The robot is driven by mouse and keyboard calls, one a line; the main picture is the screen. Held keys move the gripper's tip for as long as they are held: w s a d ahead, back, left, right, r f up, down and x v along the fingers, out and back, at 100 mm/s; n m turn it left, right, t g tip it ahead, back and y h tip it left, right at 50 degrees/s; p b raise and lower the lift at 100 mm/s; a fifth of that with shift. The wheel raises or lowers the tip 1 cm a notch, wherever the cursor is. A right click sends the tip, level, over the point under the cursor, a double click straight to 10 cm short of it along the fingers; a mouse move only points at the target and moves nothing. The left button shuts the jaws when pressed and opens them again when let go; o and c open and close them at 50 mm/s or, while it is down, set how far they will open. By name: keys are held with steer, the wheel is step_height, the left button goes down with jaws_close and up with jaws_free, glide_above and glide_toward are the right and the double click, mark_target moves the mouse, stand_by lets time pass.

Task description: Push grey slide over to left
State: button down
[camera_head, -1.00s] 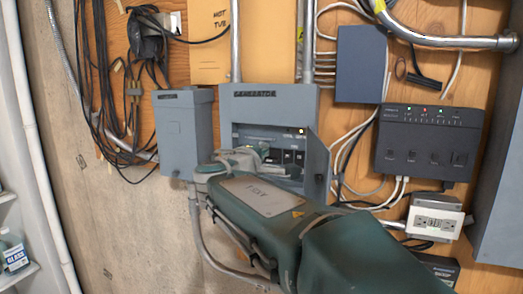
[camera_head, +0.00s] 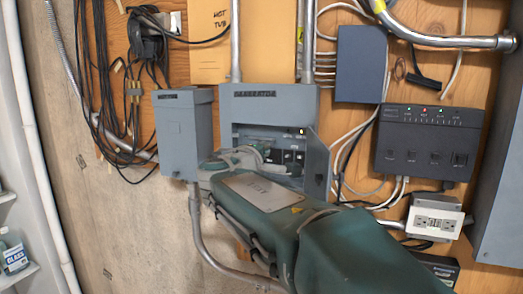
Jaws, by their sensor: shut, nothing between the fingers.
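The grey generator box (camera_head: 270,102) hangs on the wall with its small door (camera_head: 316,165) swung open to the right. Inside is a dark panel (camera_head: 290,156) with switches and a small yellow light near its upper right. The grey slide cannot be made out for certain; my arm and gripper cover the lower left of the panel. My gripper (camera_head: 240,156) is at the box opening, in front of the panel's left part. It is shut with nothing seen in it. Whether its fingertips touch the panel is hidden.
A closed grey box (camera_head: 184,130) is close on the left of the generator box. The open door stands beside my arm on the right. A dark grey unit with lights (camera_head: 430,145), an outlet (camera_head: 435,216) and cables are further right. Bare wall (camera_head: 120,220) is at lower left.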

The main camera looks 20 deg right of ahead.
steer(key=shift+w+a, duration=0.55)
steer(key=shift+a, duration=0.2)
stand_by(1.3)
steer(key=shift+s+d, duration=0.1)
steer(key=shift+d, duration=0.1)
steer(key=shift+a, duration=0.1)
stand_by(0.4)
steer(key=v, duration=0.7)
stand_by(0.5)
